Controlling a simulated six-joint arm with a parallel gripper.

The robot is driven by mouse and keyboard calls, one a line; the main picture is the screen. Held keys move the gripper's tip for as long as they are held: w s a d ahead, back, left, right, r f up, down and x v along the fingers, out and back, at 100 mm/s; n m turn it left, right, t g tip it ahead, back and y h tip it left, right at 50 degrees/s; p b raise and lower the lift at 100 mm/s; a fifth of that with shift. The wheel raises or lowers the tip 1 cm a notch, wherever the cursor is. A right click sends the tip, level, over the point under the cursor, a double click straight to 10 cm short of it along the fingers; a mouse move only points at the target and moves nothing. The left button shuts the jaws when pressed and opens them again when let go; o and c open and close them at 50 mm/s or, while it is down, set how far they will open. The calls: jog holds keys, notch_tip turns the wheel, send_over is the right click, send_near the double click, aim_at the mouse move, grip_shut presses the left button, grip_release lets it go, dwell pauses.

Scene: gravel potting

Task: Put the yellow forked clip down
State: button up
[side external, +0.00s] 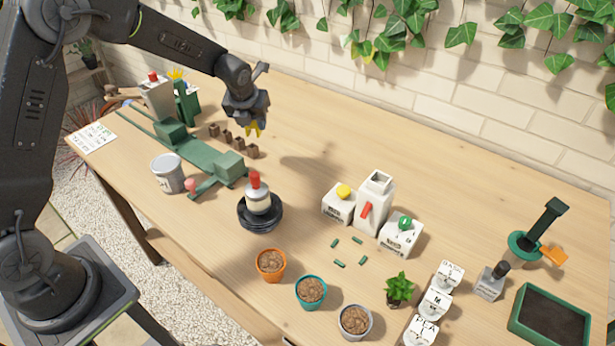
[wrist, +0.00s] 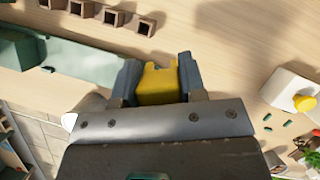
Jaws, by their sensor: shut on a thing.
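My gripper (side external: 254,122) is above the table in the side view, to the right of the row of small brown blocks. It is shut on the yellow forked clip (side external: 254,131), whose prongs point down toward the table. In the wrist view the clip (wrist: 158,84) sits between the two grey fingers (wrist: 158,80), with its notched end facing away from the camera. The clip is held in the air, clear of the table top.
Small brown blocks (side external: 226,138) stand in a row beside a green fixture (side external: 200,155). A white box with a yellow button (side external: 339,203) stands to the right. Orange (side external: 271,265), teal (side external: 311,292) and grey pots line the front. Bare table (side external: 310,125) lies right of my gripper.

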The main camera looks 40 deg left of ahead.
jog(key=shift+m, duration=0.5)
jog(key=w+d+f, duration=0.1)
jog(key=d+f, duration=0.1)
jog(key=d, duration=0.2)
jog(key=w+d+f, duration=0.2)
jog(key=d, duration=0.2)
jog(key=w+d+f, duration=0.2)
jog(key=d+f, duration=0.1)
jog(key=d, duration=0.2)
jog(key=shift+d+f, duration=0.1)
jog(key=shift+f, duration=1.85)
jog(key=shift+f, duration=0.15)
jog(key=o, duration=0.9)
jog(key=shift+s+r, duration=0.1)
jog(key=shift+r, duration=0.4)
jog(key=v, duration=1.1)
jog(key=shift+s+r, duration=0.2)
